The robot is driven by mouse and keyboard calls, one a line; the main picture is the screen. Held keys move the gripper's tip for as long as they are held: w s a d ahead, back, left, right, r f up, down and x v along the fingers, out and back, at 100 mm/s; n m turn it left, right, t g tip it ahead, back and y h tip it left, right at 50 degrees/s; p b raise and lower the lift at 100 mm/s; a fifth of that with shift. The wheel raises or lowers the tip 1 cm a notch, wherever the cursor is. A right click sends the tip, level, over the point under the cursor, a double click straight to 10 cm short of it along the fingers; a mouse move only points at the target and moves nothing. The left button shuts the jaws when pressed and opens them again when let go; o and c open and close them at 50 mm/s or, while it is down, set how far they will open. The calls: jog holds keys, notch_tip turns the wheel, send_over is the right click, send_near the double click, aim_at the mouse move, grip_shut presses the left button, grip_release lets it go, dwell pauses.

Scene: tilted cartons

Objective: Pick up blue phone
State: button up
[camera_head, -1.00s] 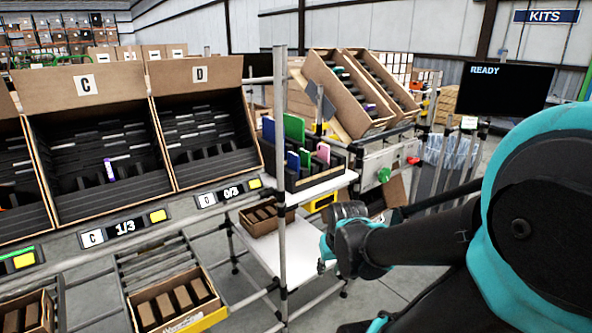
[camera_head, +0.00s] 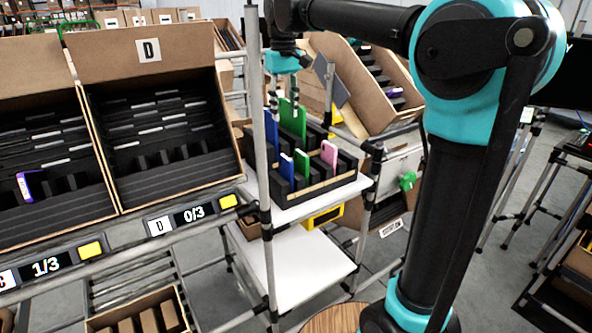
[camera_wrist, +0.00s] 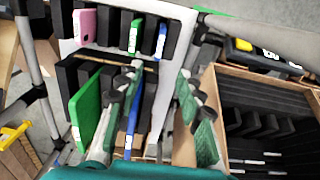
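My gripper (camera_head: 287,92) points down over the phone rack (camera_head: 318,190) in the head view. In the wrist view my gripper (camera_wrist: 161,80) is open, with its two fingers apart. A tall blue phone (camera_head: 271,130) stands upright at the rack's back left; in the wrist view the blue phone (camera_wrist: 132,128) shows between the fingers, closer to the left one, which partly hides it. Contact cannot be told. A tall green phone (camera_head: 292,119) stands beside it, left of the fingers in the wrist view. A smaller blue phone (camera_head: 287,167) stands in the front row.
A small green phone (camera_head: 302,162) and a pink phone (camera_head: 329,153) share the front row. A metal post (camera_head: 257,110) rises close to the rack's left. Tilted carton D (camera_head: 160,135) stands left of the post; a purple phone (camera_head: 30,186) sits in the carton beside it.

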aim_at(286, 157)
notch_tip(286, 157, down, 11)
jog(key=shift+f, duration=3.1)
grip_shut()
